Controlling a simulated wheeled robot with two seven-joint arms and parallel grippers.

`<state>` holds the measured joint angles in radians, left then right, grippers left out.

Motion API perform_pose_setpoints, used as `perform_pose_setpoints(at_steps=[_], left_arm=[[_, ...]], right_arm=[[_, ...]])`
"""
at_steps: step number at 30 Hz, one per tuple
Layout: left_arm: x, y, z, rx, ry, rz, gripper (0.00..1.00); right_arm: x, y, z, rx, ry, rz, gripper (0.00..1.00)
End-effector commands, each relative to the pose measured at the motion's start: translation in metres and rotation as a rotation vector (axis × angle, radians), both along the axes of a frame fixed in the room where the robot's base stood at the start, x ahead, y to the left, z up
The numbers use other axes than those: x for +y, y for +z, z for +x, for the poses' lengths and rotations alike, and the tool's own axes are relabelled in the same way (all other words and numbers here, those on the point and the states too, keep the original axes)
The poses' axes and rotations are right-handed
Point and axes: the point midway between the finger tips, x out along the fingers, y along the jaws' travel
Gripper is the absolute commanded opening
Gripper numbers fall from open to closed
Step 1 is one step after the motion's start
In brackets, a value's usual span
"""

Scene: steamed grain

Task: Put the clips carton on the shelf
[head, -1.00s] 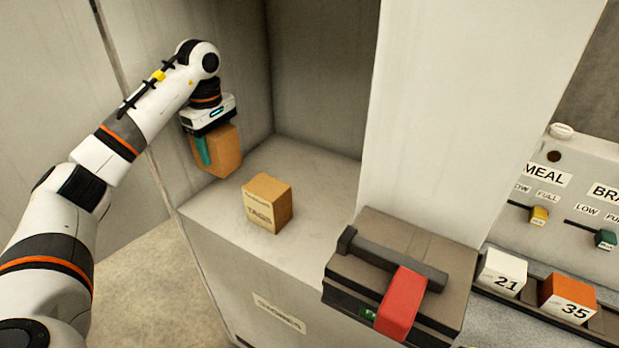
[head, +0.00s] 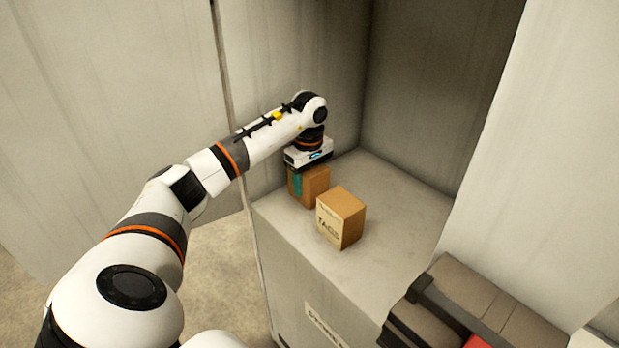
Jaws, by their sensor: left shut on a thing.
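My right gripper is not in view.
A carton marked TAGS (head: 341,217) stands on the shelf just right of and nearer than the held carton. A brown-grey case with a dark handle (head: 470,310) is at the lower right. Bare shelf lies right of the TAGS carton. Walls close the back and left.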

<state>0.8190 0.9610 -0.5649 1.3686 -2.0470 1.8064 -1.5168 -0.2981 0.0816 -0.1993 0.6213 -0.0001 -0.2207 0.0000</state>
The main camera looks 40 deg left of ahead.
Motion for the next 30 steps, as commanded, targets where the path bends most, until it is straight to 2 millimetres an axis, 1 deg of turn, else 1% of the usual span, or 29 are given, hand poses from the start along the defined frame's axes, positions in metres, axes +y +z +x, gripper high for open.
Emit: perform_pose_setpoints(at_steps=[5, 8, 9, 11, 12, 13, 20, 23, 26, 29, 30], left_arm=[[0.000, 0.001, 0.001, -0.003, 0.000, 0.000, 0.27], [0.000, -0.001, 0.000, -0.003, 0.001, 0.001, 0.27], [0.000, -0.002, 0.000, -0.002, 0.001, 0.001, 0.61], [0.000, -0.002, 0.000, -0.002, 0.001, 0.001, 0.70], [0.000, -0.002, 0.000, -0.001, 0.001, 0.001, 0.77], [0.000, -0.002, 0.000, -0.001, 0.001, 0.001, 0.81], [0.000, -0.002, 0.000, -0.001, 0.001, 0.001, 0.81], [0.000, 0.002, 0.000, -0.002, 0.000, 0.000, 0.81], [0.001, 0.012, 0.001, -0.005, 0.001, 0.002, 0.81], [0.001, 0.030, 0.001, -0.006, 0.001, 0.001, 0.81], [0.001, 0.039, 0.001, -0.007, 0.002, 0.002, 0.81]], right_arm=[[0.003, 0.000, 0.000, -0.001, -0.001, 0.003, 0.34], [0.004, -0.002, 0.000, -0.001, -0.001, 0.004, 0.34], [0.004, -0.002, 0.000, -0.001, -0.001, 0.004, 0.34], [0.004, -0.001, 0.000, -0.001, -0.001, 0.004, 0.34], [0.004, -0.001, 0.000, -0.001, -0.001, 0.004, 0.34], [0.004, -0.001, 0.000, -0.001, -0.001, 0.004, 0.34], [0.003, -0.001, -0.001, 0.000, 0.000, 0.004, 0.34], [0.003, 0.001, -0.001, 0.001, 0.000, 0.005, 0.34], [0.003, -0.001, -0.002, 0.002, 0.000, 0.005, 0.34], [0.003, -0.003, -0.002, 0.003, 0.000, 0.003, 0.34], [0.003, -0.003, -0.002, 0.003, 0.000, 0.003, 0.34]])
